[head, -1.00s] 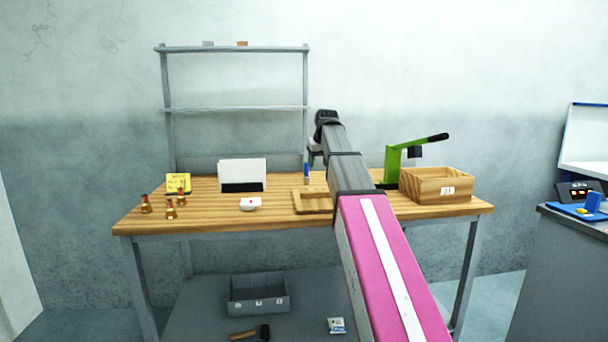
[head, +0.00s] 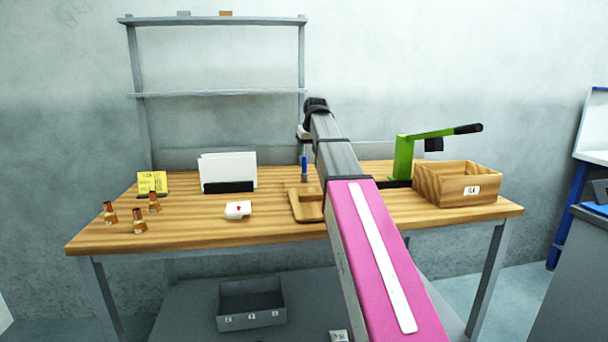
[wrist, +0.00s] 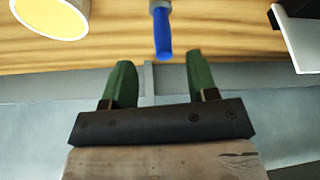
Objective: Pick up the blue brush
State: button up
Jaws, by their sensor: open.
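The blue brush (head: 304,164) stands about upright toward the back of the wooden table in the head view, just left of my arm. In the wrist view the blue brush (wrist: 163,36) shows a blue handle and a grey part at the top edge. My gripper (wrist: 160,61) is open, with its two green fingers apart. The handle end lies just beyond the fingertips, in line with the gap between them. Nothing is held. In the head view my arm mostly hides the gripper.
A wooden tray (head: 306,203) lies in front of the brush. A white-and-black holder (head: 228,172) stands left, a green lever press (head: 403,158) and wooden box (head: 458,184) right.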

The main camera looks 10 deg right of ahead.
aim_at(304, 164)
jog(key=shift+w+a+x, duration=0.1)
jog(key=shift+w+x, duration=0.05)
jog(key=shift+x, duration=1.85)
jog(key=shift+w+a+x, duration=0.1)
jog(key=shift+x, duration=1.9)
jog(key=shift+r, duration=0.2)
grip_shut()
